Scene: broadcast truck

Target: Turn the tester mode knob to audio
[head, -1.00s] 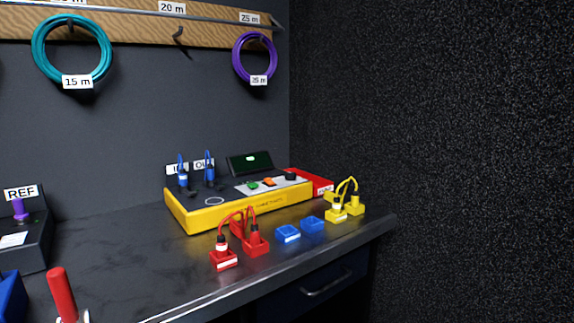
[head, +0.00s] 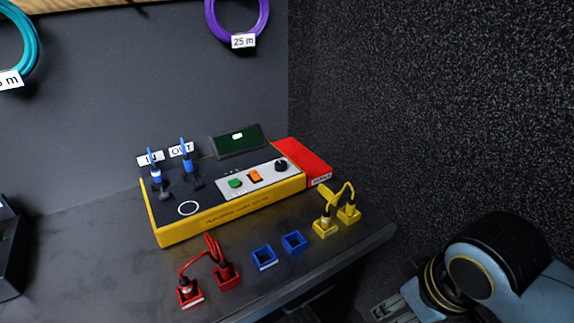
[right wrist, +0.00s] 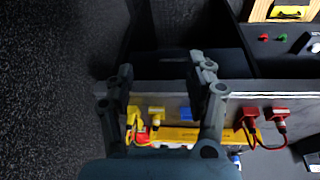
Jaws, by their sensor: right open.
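The tester (head: 225,215) is a yellow box with a dark top, standing on the bench against the wall. A black round knob (head: 281,166) sits at the right end of its pale panel, beside an orange switch (head: 255,176) and a green button (head: 235,184). The knob's pointer and mode labels are too small to read. My right arm enters the head view at lower right, with the gripper (head: 388,309) partly cut off, well away from the knob. In the right wrist view my right gripper (right wrist: 164,78) is open and empty. My left gripper is not in view.
A red box (head: 303,160) adjoins the tester's right end. Along the bench's front stand red plugs in holders (head: 227,277), blue empty holders (head: 264,258) and yellow plugs in holders (head: 326,228). Blue plugs (head: 187,164) rise from the tester's left. A dark wall (head: 430,120) bounds the right.

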